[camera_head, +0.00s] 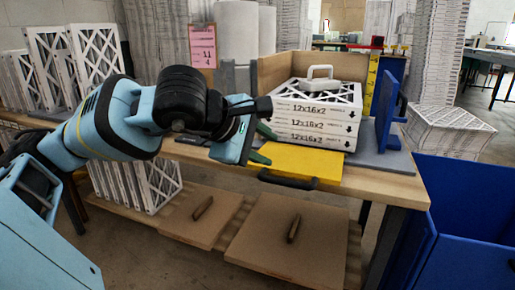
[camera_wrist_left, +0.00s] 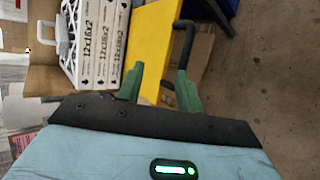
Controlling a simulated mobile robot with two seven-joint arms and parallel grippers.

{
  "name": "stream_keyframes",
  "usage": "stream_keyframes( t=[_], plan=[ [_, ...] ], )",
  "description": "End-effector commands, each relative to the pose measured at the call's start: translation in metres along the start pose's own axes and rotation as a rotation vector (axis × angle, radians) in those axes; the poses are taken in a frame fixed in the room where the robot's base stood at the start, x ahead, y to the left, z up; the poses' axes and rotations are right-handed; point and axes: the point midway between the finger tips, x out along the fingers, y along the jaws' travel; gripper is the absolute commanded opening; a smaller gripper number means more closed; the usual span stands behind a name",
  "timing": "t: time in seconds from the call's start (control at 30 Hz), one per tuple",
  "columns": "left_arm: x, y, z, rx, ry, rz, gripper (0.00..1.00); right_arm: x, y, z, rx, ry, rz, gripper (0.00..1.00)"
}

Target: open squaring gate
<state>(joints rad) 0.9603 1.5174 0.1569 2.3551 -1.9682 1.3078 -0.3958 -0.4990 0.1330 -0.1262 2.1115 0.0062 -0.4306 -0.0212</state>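A yellow panel (camera_head: 300,163) with a black bar handle (camera_head: 288,181) on its front edge lies flat on the bench in front of the filter stack; I take it to be the squaring gate, though no label shows. My left gripper (camera_head: 262,146) is at the panel's left side, its green fingers apart and empty. In the left wrist view the fingers (camera_wrist_left: 162,88) stand open over the panel's near edge (camera_wrist_left: 155,40), with the handle (camera_wrist_left: 183,42) beyond the right finger. I cannot tell whether they touch the panel. My right gripper is not in view.
White filter boxes (camera_head: 313,118) are stacked against a wooden backstop (camera_head: 268,72), with a white handled tool (camera_head: 318,74) on top. A blue upright plate (camera_head: 386,108) stands right of them. A blue bin (camera_head: 470,215) is at the lower right.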

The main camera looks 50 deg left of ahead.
Motion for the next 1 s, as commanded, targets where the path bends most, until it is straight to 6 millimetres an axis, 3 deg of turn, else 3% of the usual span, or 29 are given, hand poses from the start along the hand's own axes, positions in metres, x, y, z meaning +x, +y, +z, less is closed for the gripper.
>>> stream_keyframes(
  t=[0.3,0.63,0.73,0.87,0.93,1.0],
  plan=[
    [-0.024,0.000,0.001,0.000,-0.003,0.000,0.36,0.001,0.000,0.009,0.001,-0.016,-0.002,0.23],
    [-0.027,0.000,0.000,0.001,0.000,-0.001,0.36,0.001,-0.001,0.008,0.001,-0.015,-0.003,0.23],
    [-0.024,-0.003,0.001,-0.009,-0.009,-0.015,0.24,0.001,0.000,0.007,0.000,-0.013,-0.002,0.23],
    [-0.002,-0.032,0.008,-0.115,-0.092,-0.152,0.07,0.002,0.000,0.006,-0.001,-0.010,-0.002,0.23],
    [0.018,-0.062,0.018,-0.238,-0.179,-0.298,0.00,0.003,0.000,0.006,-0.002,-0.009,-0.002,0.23],
    [0.035,-0.098,0.032,-0.404,-0.278,-0.480,0.00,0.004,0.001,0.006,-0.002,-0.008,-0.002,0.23]
  ],
)
